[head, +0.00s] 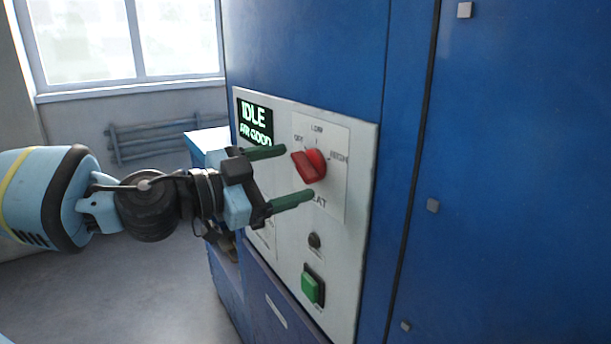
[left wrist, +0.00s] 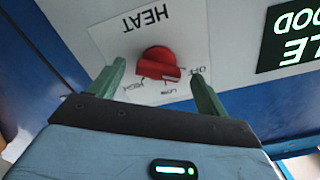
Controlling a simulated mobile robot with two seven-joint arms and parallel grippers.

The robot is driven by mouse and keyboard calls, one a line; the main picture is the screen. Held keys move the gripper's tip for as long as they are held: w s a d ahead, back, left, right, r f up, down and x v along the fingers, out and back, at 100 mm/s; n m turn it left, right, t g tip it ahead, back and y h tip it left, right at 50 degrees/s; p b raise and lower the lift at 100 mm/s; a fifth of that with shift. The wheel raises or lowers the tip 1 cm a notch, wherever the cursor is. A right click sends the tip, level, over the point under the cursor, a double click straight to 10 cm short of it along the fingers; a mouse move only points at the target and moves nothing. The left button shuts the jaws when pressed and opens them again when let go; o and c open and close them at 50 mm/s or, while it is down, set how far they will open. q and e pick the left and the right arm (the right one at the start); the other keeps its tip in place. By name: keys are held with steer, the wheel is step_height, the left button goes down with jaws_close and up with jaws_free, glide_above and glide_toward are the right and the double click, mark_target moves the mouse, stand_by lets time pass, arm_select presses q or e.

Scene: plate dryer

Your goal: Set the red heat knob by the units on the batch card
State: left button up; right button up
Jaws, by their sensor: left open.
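The red heat knob (head: 314,163) is on the white control panel (head: 361,200), with OFF, LOW and HIGH marks around it. It also shows in the left wrist view (left wrist: 158,63), upside down, its bar lying roughly toward the OFF mark. My left gripper (head: 297,173) is open, its two green fingers pointing at the panel either side of the knob. In the left wrist view the fingers (left wrist: 158,85) stand apart from the knob with nothing between them. A pale card (head: 262,238) at the panel's lower left is partly hidden by my gripper; its print is unreadable. My right gripper is not in view.
A display (head: 254,122) left of the knob reads IDLE and AIR GOOD. Below the knob are a small dark round part (head: 314,240) and a green button (head: 311,287). The blue cabinet (head: 500,200) fills the right side. Open floor (head: 120,290) lies at left.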

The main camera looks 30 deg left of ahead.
mark_target(300, 172)
arm_select(q)
steer(key=shift+b+x, duration=0.85)
steer(key=shift+x, duration=0.75)
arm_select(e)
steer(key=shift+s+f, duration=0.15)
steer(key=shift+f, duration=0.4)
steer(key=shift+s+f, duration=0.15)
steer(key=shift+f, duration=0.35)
arm_select(q)
steer(key=c, duration=0.9)
steer(key=shift+d, duration=0.1)
steer(key=shift+c, duration=0.4)
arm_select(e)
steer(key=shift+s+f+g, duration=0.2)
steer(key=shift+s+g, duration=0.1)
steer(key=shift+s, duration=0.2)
